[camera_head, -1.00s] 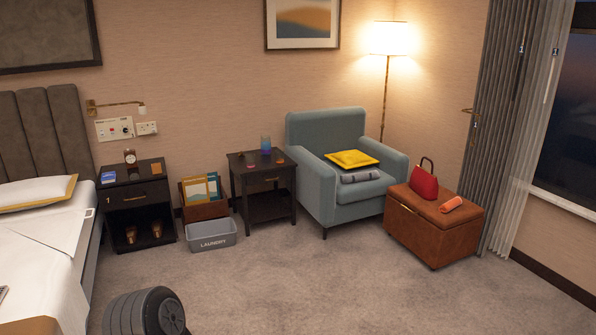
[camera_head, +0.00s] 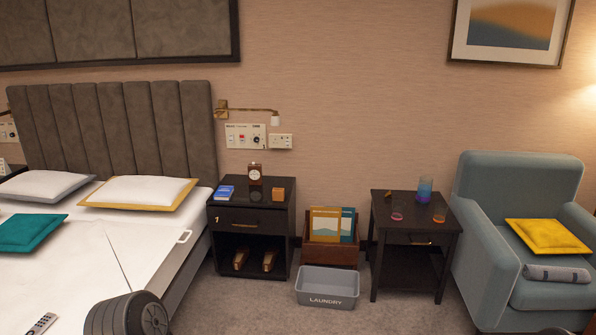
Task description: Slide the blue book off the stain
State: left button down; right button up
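A small blue book (camera_head: 224,192) lies flat on the left part of the top of the black nightstand (camera_head: 252,217), beside the bed. No stain can be made out around the book from here. Neither of my grippers is in view. A dark rounded part at the bottom left appears to be part of my own arm.
A clock (camera_head: 255,173) and an orange-brown cube (camera_head: 278,194) share the nightstand top. The bed (camera_head: 110,255) stands left of it. A book crate (camera_head: 330,254), grey laundry bin (camera_head: 327,288) and side table (camera_head: 411,228) are to the right. Some carpet shows in front.

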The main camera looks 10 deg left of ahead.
aim_at(225, 192)
jog(key=i+u, duration=0.35)
jog(key=i, duration=0.5)
jog(key=i+l+u, duration=0.15)
jog(key=i+u, duration=0.2)
jog(key=i, duration=0.45)
jog(key=i+j+z, duration=0.15)
jog(key=i, duration=0.25)
jog(key=i+j+z, duration=0.2)
jog(key=i, duration=0.25)
jog(key=i+j+z, duration=0.15)
jog(key=i, duration=0.25)
jog(key=i+j+z, duration=0.7)
jog(key=j, duration=0.3)
